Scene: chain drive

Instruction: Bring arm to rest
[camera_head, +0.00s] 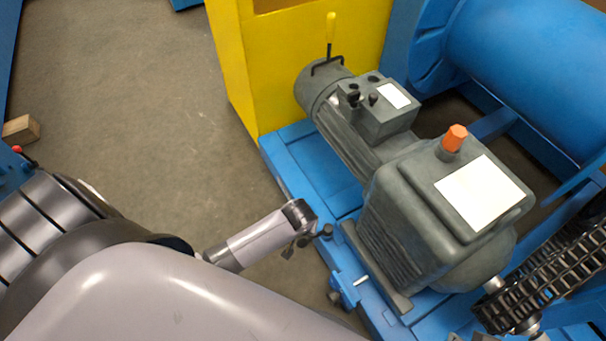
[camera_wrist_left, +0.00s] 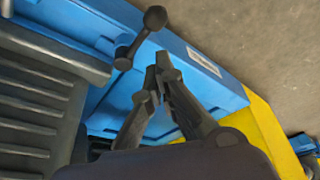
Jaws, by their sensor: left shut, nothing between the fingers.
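My left arm comes in from the lower left in the head view. Its small gripper (camera_head: 299,240) hangs at the end of the slim wrist, beside the blue frame's near edge. In the left wrist view the dark fingers of the left gripper (camera_wrist_left: 158,72) come together at the tips, with nothing between them. A black ball-ended handle (camera_wrist_left: 136,40) is close beyond the fingertips; I cannot tell if they touch it. My right gripper cannot be made out.
A grey motor and gearbox (camera_head: 425,210) with an orange cap (camera_head: 454,138) sit on the blue frame (camera_head: 290,165). A yellow cabinet (camera_head: 240,65) stands behind, a blue drum (camera_head: 530,60) and a chain (camera_head: 545,280) at the right. The floor (camera_head: 130,100) at left is mostly clear, with a wooden block (camera_head: 20,130).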

